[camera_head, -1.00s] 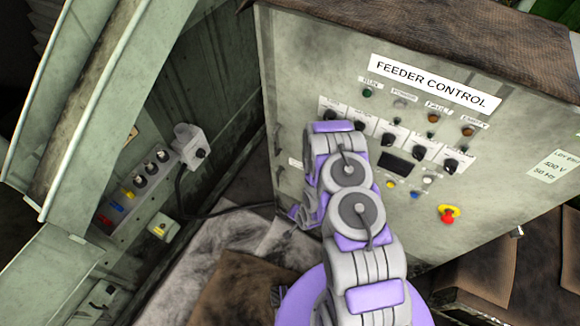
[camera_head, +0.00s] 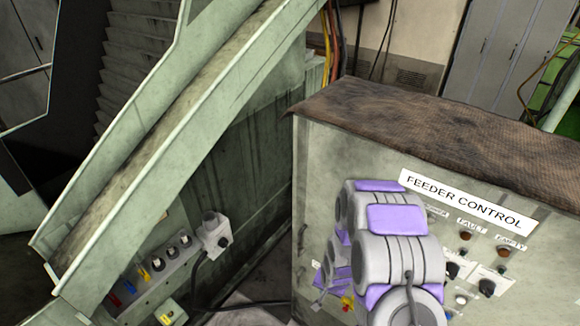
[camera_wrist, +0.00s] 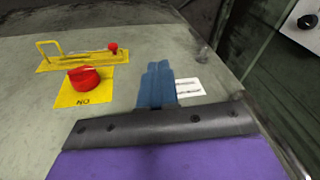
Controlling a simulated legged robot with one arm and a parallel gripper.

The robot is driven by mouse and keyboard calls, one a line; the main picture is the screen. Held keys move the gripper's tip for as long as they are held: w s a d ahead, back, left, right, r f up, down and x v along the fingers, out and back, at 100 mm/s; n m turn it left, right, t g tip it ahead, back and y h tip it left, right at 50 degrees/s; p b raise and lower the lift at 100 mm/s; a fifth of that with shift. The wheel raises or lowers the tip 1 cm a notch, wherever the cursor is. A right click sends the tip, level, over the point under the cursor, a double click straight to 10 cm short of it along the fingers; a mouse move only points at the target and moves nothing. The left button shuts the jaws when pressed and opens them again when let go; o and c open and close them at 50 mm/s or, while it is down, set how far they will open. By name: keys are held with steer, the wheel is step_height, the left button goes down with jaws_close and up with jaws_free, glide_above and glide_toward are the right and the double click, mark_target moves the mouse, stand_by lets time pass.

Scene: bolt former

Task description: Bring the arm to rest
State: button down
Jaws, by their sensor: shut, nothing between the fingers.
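My arm, grey with purple pads, is folded in front of the feeder control cabinet (camera_head: 325,165) in the head view and covers part of its panel. In the wrist view my gripper (camera_wrist: 158,68) shows as blue fingers pressed together, with nothing between them. Beyond the fingers is a grey panel face (camera_wrist: 130,55). On it, left of the fingers, are a red knob (camera_wrist: 84,78) on a yellow plate and a yellow bracket with a red ball (camera_wrist: 112,47). A small white label (camera_wrist: 188,88) lies just right of the fingertips. I cannot tell the gap to the panel.
A sloping green-grey chute (camera_head: 165,150) runs along the left. Below it is a grey socket box (camera_head: 160,268) with a plug and cable (camera_head: 213,236). A brown cloth (camera_head: 430,140) covers the cabinet top. Grey lockers (camera_head: 490,50) stand behind.

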steer(key=s+d+r+n+g, duration=0.1)
steer(key=s+r, duration=0.2)
steer(key=r, duration=0.5)
steer(key=s+d+r+n+h, duration=0.1)
steer(key=s+r, duration=0.3)
steer(key=r, duration=0.3)
steer(key=s+d+r+n+g, duration=0.1)
steer(key=s+r, duration=0.2)
steer(key=r, duration=0.5)
steer(key=s+r+n+g, duration=0.1)
steer(key=s+r, duration=0.5)
steer(key=s, duration=0.4)
steer(key=s+r+g, duration=0.1)
steer(key=s+r, duration=0.6)
steer(key=s, duration=0.4)
steer(key=shift+s+a+r+n, duration=0.15)
steer(key=shift+a+r+n, duration=0.1)
steer(key=shift+n, duration=0.15)
steer(key=shift+d, duration=0.1)
